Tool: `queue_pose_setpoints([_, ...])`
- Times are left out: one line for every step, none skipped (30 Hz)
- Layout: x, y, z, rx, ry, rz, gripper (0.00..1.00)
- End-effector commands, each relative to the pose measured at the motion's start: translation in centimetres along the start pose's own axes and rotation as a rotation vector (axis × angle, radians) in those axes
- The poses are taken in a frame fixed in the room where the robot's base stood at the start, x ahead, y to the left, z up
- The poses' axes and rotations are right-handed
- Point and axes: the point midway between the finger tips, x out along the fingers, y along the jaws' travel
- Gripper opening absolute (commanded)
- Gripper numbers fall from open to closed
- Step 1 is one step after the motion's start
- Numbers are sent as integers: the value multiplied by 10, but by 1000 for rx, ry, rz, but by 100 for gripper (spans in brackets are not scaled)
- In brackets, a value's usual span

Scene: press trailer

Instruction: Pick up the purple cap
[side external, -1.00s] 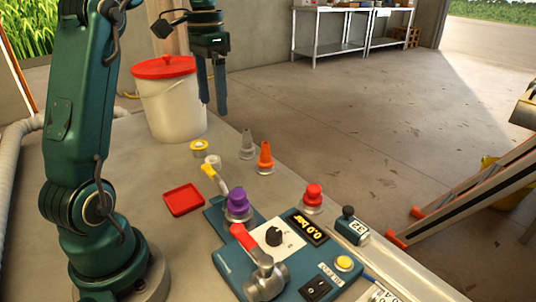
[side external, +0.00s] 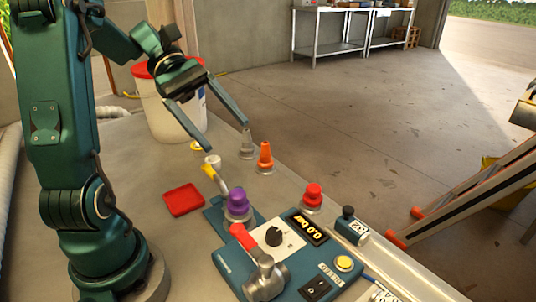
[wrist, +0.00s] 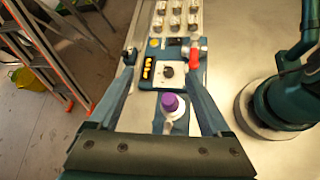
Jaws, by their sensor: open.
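In the wrist view my gripper (wrist: 168,105) has one finger on each side of the cap, and nothing is between the pads.
A red tray (side external: 183,199) lies left of the cap. A yellow-ended lever (side external: 209,171), an orange cone (side external: 265,156), a grey cone (side external: 247,145) and a red cap (side external: 313,193) stand nearby. A red valve handle (side external: 243,236) is close in front. A white bucket (side external: 168,100) stands behind.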

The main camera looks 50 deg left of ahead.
Motion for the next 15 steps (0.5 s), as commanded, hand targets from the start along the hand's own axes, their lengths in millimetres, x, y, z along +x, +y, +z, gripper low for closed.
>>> queue_pose_setpoints([1,0,3,-82,-35,41,82])
queue_pose_setpoints([1,1,5,-129,-57,64,82])
queue_pose_setpoints([1,2,8,-191,-85,93,82])
queue_pose_setpoints([1,3,9,-235,-105,113,82])
queue_pose_setpoints([1,4,10,-279,-126,134,82])
queue_pose_setpoints([1,5,12,-336,-153,160,82])
queue_pose_setpoints([0,6,14,-378,-174,178,82])
queue_pose_setpoints([0,7,15,-420,-196,197,82])
queue_pose_setpoints([3,6,11,-451,-212,206,82])
queue_pose_setpoints([9,4,3,-447,-211,201,82])
queue_pose_setpoints([14,1,-3,-445,-210,199,82])
queue_pose_setpoints([20,-2,-10,-443,-209,198,82])
queue_pose_setpoints([24,-3,-16,-442,-209,198,82])
queue_pose_setpoints([27,-5,-21,-442,-209,198,82])
queue_pose_setpoints([33,-8,-27,-441,-208,197,82])
